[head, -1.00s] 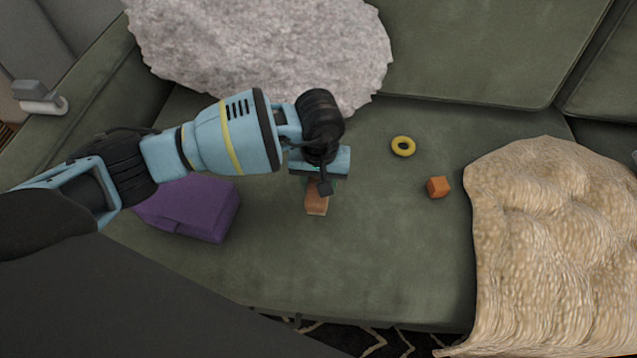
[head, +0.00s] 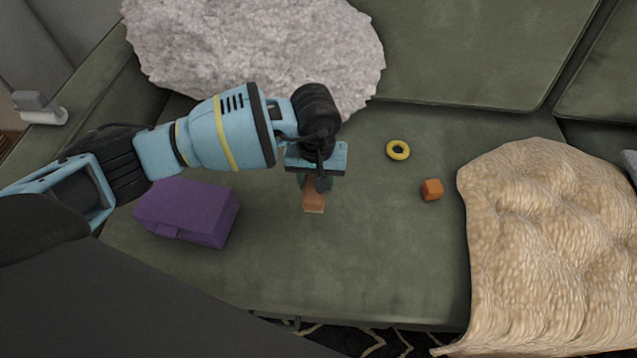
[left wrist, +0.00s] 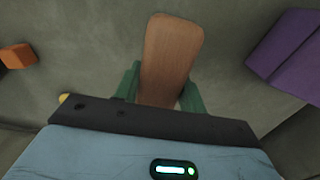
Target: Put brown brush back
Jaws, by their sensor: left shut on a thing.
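The brown brush (head: 314,197) shows below my left gripper (head: 316,182) in the head view, over the green sofa seat. In the left wrist view the brush (left wrist: 171,55) is a flat brown wooden piece with rounded corners. The green fingers of my left gripper (left wrist: 160,88) are on both sides of it and shut on it. The gripper body hides the brush's near end. I cannot tell whether the brush touches the seat. My right gripper is not in view.
A purple box (head: 186,212) sits left of the gripper. A yellow ring (head: 388,151) and an orange cube (head: 432,190) lie to the right. A grey fluffy cushion (head: 250,45) is behind, and a beige blanket (head: 555,250) lies at right. The front middle of the seat (head: 370,270) is clear.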

